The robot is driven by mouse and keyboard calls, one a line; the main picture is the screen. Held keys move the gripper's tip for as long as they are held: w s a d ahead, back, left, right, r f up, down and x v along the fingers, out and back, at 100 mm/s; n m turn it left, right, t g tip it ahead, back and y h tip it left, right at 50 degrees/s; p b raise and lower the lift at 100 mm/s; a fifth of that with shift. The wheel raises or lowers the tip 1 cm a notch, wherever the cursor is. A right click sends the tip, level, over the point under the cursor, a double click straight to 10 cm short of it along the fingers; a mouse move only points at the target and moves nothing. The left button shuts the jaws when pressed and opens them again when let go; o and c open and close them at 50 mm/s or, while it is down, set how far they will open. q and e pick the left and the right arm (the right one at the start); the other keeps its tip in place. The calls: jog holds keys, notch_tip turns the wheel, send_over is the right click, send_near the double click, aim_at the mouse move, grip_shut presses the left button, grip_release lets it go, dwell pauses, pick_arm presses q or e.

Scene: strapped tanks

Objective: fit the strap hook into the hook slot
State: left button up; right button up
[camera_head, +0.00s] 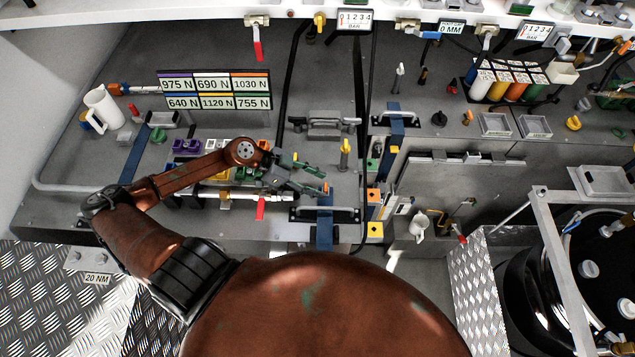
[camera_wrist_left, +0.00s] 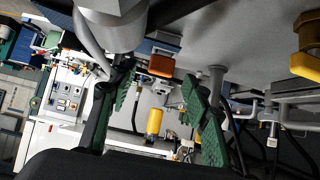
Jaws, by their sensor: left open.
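My left gripper (camera_head: 316,181) is open over the grey bench, with its green-padded fingers pointing right. In the left wrist view its two fingers (camera_wrist_left: 163,98) stand apart with nothing clamped between them. A small orange block (camera_head: 325,188) is at the fingertips. An orange-brown block (camera_wrist_left: 161,66) shows just beyond the fingers in the wrist view, beside dark blue material. A blue strap (camera_head: 324,232) hangs over the bench's front edge just below the gripper. I cannot make out the strap hook or the hook slot for certain. My right gripper is not in view.
A metal handle bar (camera_head: 340,214) crosses near the strap. A yellow-topped post (camera_head: 345,152) and another metal handle (camera_head: 325,122) stand behind the gripper. Black hoses run down to its right. A second blue strap (camera_head: 396,127) lies further right. A labelled force board (camera_head: 215,91) stands back left.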

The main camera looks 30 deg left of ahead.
pick_arm(q)
jog(key=shift+s+f, duration=0.1)
jog(key=v, duration=1.2)
dwell(0.4)
jog(key=x, duration=1.1)
jog(key=shift+w+d+f, duration=0.15)
jog(key=shift+w+d, duration=0.1)
jog(key=shift+d, duration=0.15)
jog(key=shift+r, duration=0.25)
